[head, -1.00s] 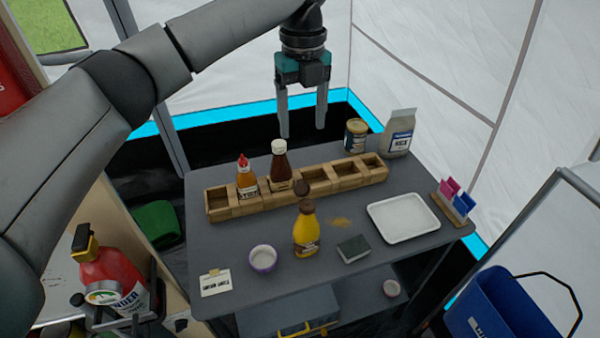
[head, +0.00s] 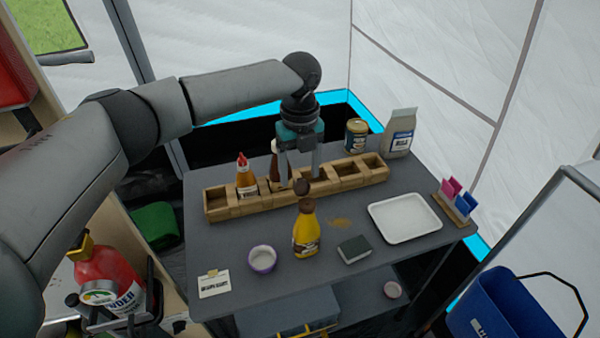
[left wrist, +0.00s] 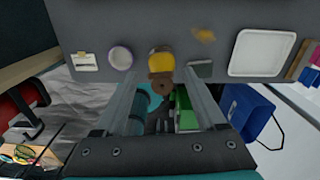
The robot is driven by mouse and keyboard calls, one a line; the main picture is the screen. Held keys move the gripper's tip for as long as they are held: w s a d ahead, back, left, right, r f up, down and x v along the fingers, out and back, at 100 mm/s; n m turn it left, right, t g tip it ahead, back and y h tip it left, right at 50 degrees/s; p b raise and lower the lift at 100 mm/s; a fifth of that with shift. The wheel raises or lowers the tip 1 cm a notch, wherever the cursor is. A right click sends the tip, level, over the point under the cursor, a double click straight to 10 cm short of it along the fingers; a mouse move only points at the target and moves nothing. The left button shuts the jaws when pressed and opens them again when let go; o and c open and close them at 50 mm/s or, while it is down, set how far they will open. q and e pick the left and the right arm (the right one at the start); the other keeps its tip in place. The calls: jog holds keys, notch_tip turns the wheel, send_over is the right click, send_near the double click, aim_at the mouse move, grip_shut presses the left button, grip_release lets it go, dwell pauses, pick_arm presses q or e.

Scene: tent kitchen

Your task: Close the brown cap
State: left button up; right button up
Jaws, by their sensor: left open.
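A yellow bottle (head: 306,238) stands upright on the dark table, in front of the wooden rack. Its brown cap (head: 305,206) is on top, and a round brown lid part (head: 302,187) stands up above it, so the cap looks open. In the left wrist view the bottle (left wrist: 161,60) and the brown cap (left wrist: 161,84) lie between the lines of my fingers. My left gripper (head: 299,172) is open and empty, pointing down, above and behind the cap over the rack. I cannot tell any contact. My right gripper is not in view.
The wooden rack (head: 220,208) holds a red-tipped bottle (head: 246,178) and a dark brown bottle (head: 274,168), partly hidden by my fingers. A purple-rimmed bowl (head: 262,258), a sponge (head: 353,249) and a white tray (head: 430,222) lie around the yellow bottle.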

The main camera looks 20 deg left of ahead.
pick_arm(q)
jog(key=shift+f, duration=0.3)
grip_shut()
dwell(0.5)
